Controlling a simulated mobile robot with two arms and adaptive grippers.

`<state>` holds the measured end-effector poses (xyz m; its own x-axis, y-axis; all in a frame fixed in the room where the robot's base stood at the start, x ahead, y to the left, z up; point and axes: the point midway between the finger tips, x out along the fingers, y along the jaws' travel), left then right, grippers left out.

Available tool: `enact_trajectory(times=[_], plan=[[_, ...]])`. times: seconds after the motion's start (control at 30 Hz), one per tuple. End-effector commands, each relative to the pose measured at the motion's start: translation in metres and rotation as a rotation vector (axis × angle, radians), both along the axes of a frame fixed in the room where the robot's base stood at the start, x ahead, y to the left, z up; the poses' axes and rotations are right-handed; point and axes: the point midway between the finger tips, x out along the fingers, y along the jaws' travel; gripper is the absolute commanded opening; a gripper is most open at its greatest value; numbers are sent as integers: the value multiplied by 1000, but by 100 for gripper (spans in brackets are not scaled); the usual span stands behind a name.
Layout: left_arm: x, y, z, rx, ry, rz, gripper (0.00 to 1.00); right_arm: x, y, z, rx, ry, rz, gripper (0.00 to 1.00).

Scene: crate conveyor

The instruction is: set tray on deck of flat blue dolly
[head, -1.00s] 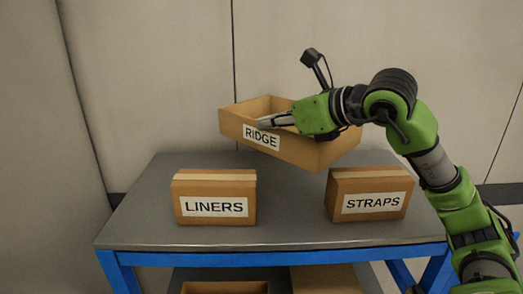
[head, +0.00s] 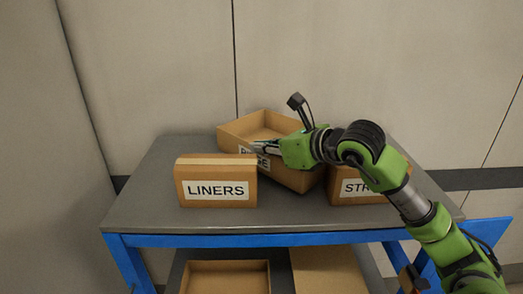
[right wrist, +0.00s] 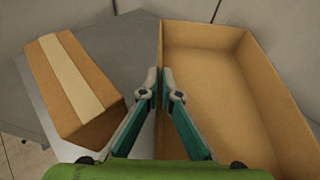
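An open brown tray labelled RIDGE (head: 240,127) is at the middle of the grey-topped, blue-framed cart (head: 150,180), between two boxes. I cannot tell if its base touches the top. My right gripper (head: 258,148) is shut on the tray's near wall, partly covering the label. In the right wrist view, the fingers (right wrist: 160,80) pinch the wall of the tray (right wrist: 205,75), which looks empty. A flat blue surface (head: 490,232), perhaps the dolly, shows partly at the right edge behind my right arm. My left gripper is not in view.
A closed box labelled LINERS (head: 215,190) stands left of the tray and shows in the right wrist view (right wrist: 70,85). A box labelled STRAPS (head: 345,190) stands at right, partly hidden by my arm. Brown containers (head: 225,280) sit on the lower shelf.

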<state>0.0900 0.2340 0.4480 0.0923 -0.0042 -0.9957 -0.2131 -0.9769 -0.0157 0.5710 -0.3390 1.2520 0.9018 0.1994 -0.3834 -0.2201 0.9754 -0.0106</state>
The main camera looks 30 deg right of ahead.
Motion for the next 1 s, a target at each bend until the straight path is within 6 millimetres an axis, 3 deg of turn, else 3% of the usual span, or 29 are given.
enact_trajectory(times=[0.13, 0.57, 0.67, 1.0], plan=[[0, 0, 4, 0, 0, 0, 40, 0, 0, -12, 0, -1, 0, 0], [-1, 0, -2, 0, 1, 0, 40, 0, 0, -18, -2, -3, 0, 0], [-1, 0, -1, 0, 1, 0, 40, 0, 0, -17, 0, 0, -1, 21], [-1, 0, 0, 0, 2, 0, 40, 0, 0, -16, 0, 0, -1, 21]])
